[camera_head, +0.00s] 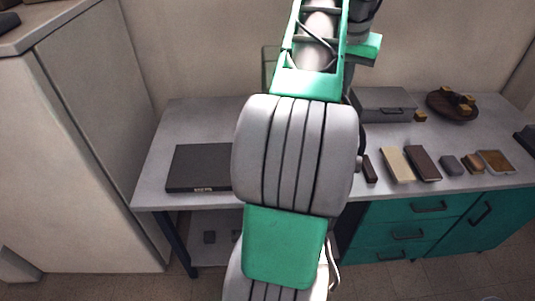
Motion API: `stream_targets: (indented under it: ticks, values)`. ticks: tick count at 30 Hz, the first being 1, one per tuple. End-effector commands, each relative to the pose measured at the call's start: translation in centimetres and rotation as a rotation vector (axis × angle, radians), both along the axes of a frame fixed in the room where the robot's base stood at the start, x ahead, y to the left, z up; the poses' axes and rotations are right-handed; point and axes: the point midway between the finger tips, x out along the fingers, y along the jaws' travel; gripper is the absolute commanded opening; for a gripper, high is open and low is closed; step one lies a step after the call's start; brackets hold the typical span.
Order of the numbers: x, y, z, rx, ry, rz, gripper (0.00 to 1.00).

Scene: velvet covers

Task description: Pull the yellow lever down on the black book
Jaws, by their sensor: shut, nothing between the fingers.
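A flat black slab (200,168), possibly the black book, lies on the left part of the table with a small pale mark on its front edge. Its right end runs behind my arm. I see no yellow lever on the part that shows. A dark brown book-like block (423,163) lies at the table's right front. My grey and green arm fills the middle of the view and covers the table's centre. I cannot make out my gripper or its fingers.
The grey table (190,125) also holds a cream block (397,165), several small blocks, a grey box (385,106) with a handle, and a brown bowl (440,113) with yellowish pieces. Green drawers (385,215) stand below. A tall pale cabinet (85,140) stands left.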

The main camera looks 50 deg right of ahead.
Motion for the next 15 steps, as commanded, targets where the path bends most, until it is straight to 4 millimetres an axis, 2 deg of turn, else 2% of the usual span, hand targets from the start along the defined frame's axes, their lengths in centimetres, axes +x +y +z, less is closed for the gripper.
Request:
stream_targets:
  ticks: [15]
  values:
    - [-0.6, 0.6, -2.9, 0.000, 0.000, 0.001, 0.00]
